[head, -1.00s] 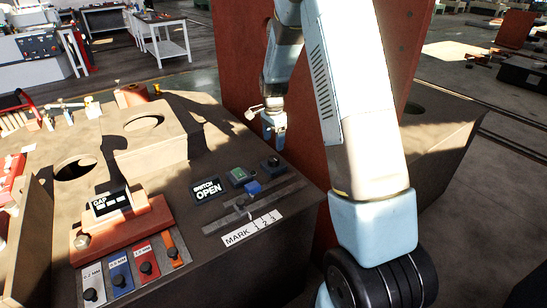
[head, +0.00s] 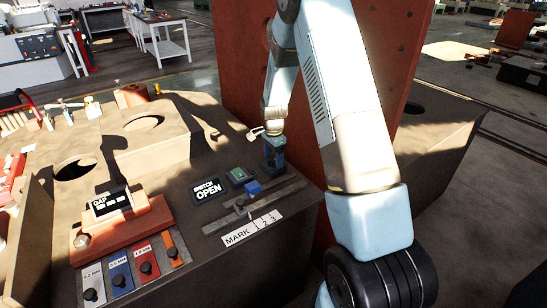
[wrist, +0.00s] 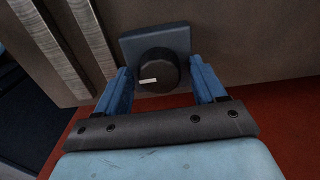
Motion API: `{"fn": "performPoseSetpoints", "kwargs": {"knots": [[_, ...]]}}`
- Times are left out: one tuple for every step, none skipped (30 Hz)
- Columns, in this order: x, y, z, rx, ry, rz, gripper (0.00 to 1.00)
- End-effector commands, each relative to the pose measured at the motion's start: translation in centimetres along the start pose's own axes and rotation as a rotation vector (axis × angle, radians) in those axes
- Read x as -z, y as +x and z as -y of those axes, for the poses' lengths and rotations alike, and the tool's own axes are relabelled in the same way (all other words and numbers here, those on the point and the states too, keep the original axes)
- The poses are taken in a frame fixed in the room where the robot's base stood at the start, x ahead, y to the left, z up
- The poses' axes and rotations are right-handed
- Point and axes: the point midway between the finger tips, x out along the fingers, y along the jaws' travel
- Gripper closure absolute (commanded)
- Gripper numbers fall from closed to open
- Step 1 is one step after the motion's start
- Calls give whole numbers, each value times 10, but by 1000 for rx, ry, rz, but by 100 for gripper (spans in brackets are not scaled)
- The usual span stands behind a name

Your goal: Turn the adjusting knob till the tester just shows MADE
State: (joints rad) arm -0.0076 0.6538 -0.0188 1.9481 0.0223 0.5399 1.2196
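The adjusting knob (wrist: 158,70) is a round black knob with a white pointer line on a blue-grey square base (wrist: 130,46). The line points left in the wrist view. My gripper (wrist: 160,66) has its two blue fingers apart, one on each side of the knob, with gaps to it visible. In the head view my gripper (head: 273,155) is low at the knob's place and hides it. The tester (head: 208,190) is a black display that reads SWITCH OPEN.
A green button (head: 238,175) is left of my gripper. A slotted rail with a blue slider (head: 253,187) and a MARK 1 2 3 label (head: 252,228) lies in front. A GAP block (head: 112,202) and coloured gauge tags (head: 120,277) are further left. A red panel (head: 245,60) stands behind.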

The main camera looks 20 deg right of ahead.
Motion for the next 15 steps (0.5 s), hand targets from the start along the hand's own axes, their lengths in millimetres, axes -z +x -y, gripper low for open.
{"fn": "performPoseSetpoints", "kwargs": {"knots": [[0, 0, 0, 0, 0, 0, 35], [0, 0, 0, 0, 0, 0, 38], [0, 0, 0, 0, 0, 0, 42], [0, 0, 0, 0, 0, 0, 45], [0, 0, 0, 0, 0, 0, 48], [0, 0, 0, 0, 0, 0, 52], [0, 0, 0, 0, 0, 0, 54], [0, 0, 0, 0, 0, 0, 57], [0, 0, 0, 0, 0, 0, 61], [0, 0, 0, 0, 0, 0, 64], [0, 0, 0, 0, 0, 0, 67], [0, 0, 0, 1, 0, 0, 71], [0, 0, 0, 1, 0, 0, 74], [0, 0, 0, 1, 0, 0, 76], [0, 0, 0, 1, 0, 0, 80]]}}
